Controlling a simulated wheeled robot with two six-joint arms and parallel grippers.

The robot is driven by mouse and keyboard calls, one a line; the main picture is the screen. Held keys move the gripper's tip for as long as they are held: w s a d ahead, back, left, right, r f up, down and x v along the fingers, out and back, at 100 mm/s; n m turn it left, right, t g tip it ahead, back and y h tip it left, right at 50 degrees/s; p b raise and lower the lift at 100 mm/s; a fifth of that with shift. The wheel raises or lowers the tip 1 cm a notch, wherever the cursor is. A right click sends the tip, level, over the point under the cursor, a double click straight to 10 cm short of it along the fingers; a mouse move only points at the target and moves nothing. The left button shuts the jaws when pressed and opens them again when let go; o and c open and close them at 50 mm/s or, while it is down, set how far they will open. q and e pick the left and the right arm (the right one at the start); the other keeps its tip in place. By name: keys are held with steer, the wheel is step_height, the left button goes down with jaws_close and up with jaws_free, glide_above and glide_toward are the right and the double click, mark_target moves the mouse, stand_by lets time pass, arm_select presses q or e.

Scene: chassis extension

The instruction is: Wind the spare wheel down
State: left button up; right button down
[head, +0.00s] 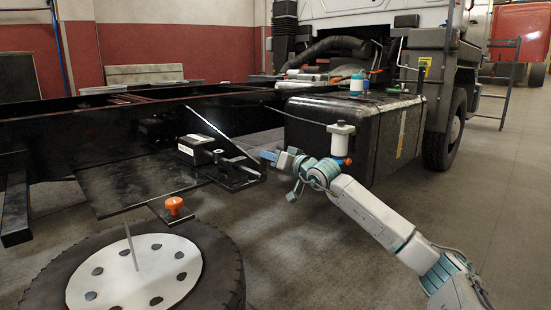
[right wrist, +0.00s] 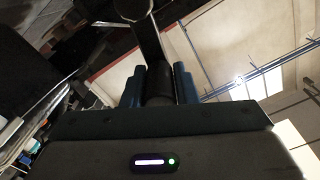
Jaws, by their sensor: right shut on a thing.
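The spare wheel (head: 222,262) lies flat at the lower left of the head view, with a white disc hub and dark holes. A thin grey strand (head: 131,247) rises from its centre. A winch box (head: 200,149) sits on the black frame above it, with a crank (head: 236,161) on its right. My right gripper (head: 272,160) is at the crank's right end. In the right wrist view its two blue fingers (right wrist: 158,88) are shut on a dark round grip, from which a dark crank arm (right wrist: 148,40) extends upward. My left gripper is not in view.
The black chassis rail (head: 90,125) runs across behind the wheel. An orange knob (head: 174,204) stands on a small plate beside the tyre. A black tank (head: 350,130) with bottles on top is close behind my right arm. Bare floor is at the right.

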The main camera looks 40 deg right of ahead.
steer(key=shift+a+f+n, duration=0.25)
steer(key=shift+a+n, duration=0.75)
steer(key=shift+n, duration=0.2)
steer(key=c, duration=1.2)
jaws_free()
steer(key=shift+r, duration=0.1)
